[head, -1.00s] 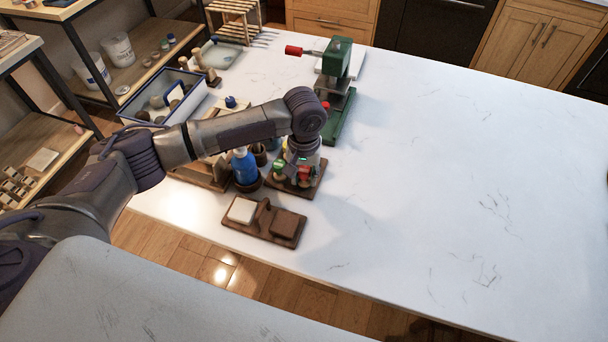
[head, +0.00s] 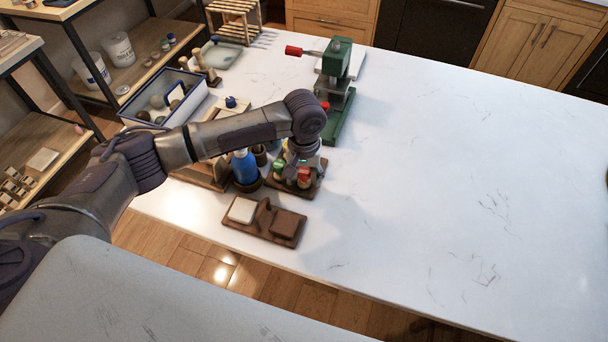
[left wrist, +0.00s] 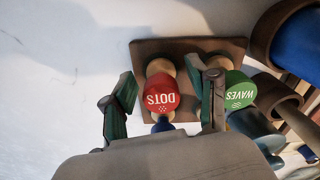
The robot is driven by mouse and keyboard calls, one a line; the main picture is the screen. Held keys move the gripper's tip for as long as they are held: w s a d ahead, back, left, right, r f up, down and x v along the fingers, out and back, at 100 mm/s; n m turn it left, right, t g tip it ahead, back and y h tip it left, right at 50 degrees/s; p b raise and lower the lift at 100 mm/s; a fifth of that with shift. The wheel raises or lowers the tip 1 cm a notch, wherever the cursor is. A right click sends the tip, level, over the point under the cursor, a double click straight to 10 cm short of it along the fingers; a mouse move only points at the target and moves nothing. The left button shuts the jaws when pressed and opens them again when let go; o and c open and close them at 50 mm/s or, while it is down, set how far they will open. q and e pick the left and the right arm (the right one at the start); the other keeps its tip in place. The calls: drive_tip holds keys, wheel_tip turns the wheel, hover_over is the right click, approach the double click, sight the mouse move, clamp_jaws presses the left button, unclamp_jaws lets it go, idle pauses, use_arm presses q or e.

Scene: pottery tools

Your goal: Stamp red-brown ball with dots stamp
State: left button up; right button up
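The dots stamp (left wrist: 160,95) has a red top lettered DOTS and stands in a wooden rack (left wrist: 148,52). Its red top also shows in the head view (head: 304,175). My left gripper (left wrist: 165,105) is open, with one finger on each side of the red top and a gap visible on the left side. The right finger sits between it and the green waves stamp (left wrist: 240,90). In the head view my left gripper (head: 302,166) is over the rack. I cannot make out a red-brown ball for certain. My right gripper is not in view.
A blue bottle (head: 245,168) stands just left of the rack. A board with a white pad (head: 242,210) and a brown pad (head: 286,224) lies in front. A green press (head: 340,90) stands behind. A blue-rimmed bin (head: 190,108) holds several pieces. The table's right side is clear.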

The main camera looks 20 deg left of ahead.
use_arm(q)
drive_tip(key=shift+r, duration=0.15)
wheel_tip(320, 180, up, 12)
drive_tip(key=shift+f, duration=0.15)
idle(0.4)
